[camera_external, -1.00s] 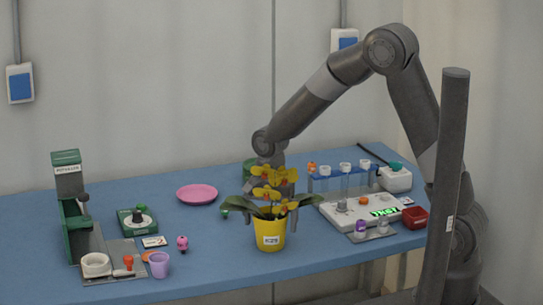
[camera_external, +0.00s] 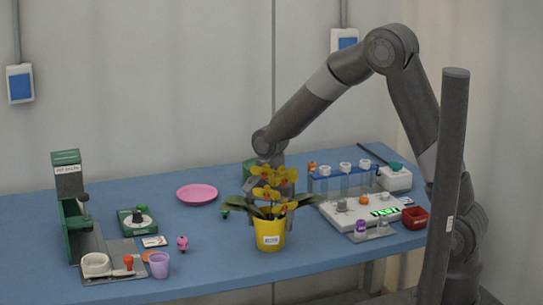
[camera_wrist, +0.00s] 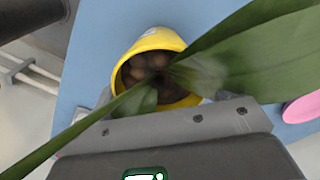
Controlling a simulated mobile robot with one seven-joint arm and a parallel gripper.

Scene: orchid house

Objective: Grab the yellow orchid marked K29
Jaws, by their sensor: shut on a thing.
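The orchid (camera_external: 268,235) stands upright in a yellow pot with a white label on the front, in the middle of the blue table. It has yellow flowers with reddish centres and broad green leaves. The label is blurred now; it read K29 a second ago. My gripper (camera_external: 269,216) reaches the pot from behind and is shut on it, with fingers at its sides, partly hidden by leaves and flowers. In the wrist view, the pot (camera_wrist: 150,45) lies just beyond my gripper's grey front, with brown bark inside and leaves crossing the picture.
A pink plate (camera_external: 197,194) lies behind to the left. A rack of tubes (camera_external: 345,182) and a white device with a green display (camera_external: 360,212) stand close on the right. A purple cup (camera_external: 159,265) and a green press (camera_external: 70,205) stand on the left.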

